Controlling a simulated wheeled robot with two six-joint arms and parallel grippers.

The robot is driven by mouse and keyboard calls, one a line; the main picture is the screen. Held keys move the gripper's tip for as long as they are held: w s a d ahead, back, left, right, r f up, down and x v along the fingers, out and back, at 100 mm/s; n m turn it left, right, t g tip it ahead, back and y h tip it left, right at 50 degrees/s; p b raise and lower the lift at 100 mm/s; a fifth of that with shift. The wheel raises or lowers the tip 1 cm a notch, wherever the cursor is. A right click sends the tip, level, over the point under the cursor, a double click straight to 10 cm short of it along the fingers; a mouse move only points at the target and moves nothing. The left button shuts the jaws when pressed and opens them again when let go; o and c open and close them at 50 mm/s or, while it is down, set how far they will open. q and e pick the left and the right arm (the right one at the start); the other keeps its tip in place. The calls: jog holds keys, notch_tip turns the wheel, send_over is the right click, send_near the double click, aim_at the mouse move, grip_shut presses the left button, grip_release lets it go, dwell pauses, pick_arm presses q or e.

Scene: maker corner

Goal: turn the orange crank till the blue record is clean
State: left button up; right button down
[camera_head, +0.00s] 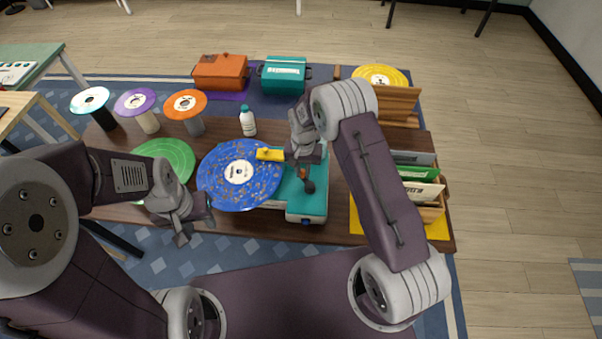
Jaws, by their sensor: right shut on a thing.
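The blue record (218,173) lies flat at the left of the teal cleaning machine (316,205), with many brown and orange specks on its face and a white label. A yellow piece (268,154) reaches over its right edge. My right gripper (304,176) is over the machine, shut on the orange crank (302,171); the gripper hides most of the crank. My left gripper (195,232) is in front of the record's left side, near the table's front edge, with its fingers apart and nothing between them.
A green record (171,158) lies left of the blue one. Behind stand a white bottle (248,123), records on stands (186,104), an orange box (220,73) and a teal box (284,76). A wooden record rack (431,212) is at the right.

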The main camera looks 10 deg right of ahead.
jog(key=shift+w+d+m, duration=0.2)
jog(key=shift+d+m, duration=0.15)
jog(key=shift+m, duration=0.75)
jog(key=c, duration=1.3)
grip_release()
jog(key=shift+c, duration=0.2)
notch_tip(320, 180, up, 9)
jog(key=shift+r+b, duration=0.1)
jog(key=shift+b, duration=0.65)
